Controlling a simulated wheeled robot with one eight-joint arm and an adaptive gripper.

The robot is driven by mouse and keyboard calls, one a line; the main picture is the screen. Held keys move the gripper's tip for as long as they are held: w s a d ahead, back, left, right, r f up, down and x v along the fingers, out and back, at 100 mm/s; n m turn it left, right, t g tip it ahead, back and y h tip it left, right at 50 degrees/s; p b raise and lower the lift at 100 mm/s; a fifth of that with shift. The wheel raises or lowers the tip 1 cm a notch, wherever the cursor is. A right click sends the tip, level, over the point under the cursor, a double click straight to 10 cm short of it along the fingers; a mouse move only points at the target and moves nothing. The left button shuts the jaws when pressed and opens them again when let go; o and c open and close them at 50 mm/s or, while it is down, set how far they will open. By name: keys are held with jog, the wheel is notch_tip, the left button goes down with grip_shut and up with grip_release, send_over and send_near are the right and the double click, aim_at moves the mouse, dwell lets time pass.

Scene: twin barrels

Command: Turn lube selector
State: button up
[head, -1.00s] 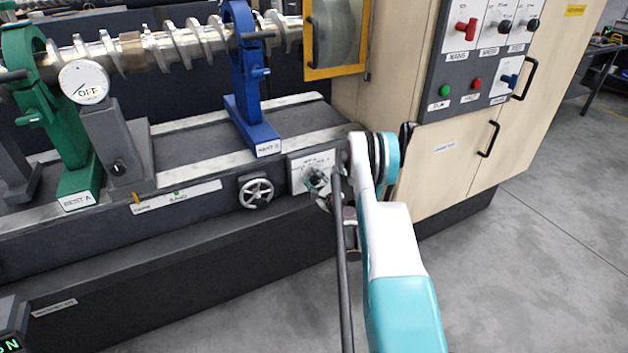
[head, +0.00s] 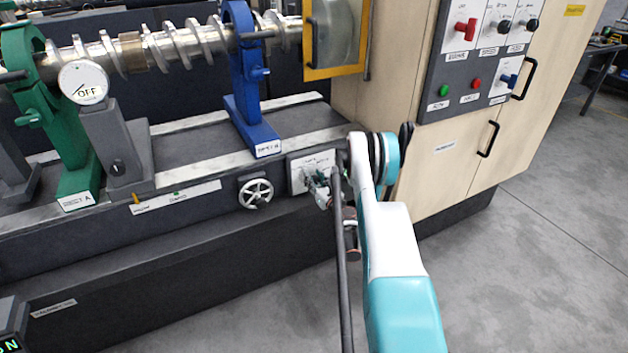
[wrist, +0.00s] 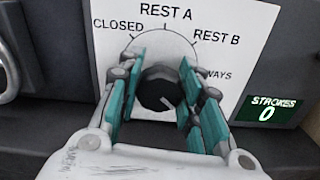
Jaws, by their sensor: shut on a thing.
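The lube selector is a dark round knob (wrist: 158,88) on a white plate (wrist: 240,20) marked CLOSED, REST A, REST B and a partly covered label ending in WAYS. A short pale mark shows on the lower right of the knob's face; I cannot tell for certain which label the knob is set to. My gripper (wrist: 160,92) has its teal-padded fingers on the left and right sides of the knob, shut on it. In the head view the plate (head: 298,175) is on the machine's front, and my gripper (head: 318,186) reaches it, partly hidden by my arm.
A handwheel (head: 256,193) is just left of the plate. A blue rest (head: 250,85) and a green rest (head: 75,150) stand above on the bed. A STROKES counter (wrist: 267,110) reads 0. A cabinet with switches (head: 485,55) stands at right; the floor is clear.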

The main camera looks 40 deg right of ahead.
aim_at(310, 152)
jog(key=shift+m, duration=0.6)
jog(key=o, duration=1.1)
notch_tip(310, 152, up, 10)
jog(key=shift+f, duration=0.1)
dwell(0.4)
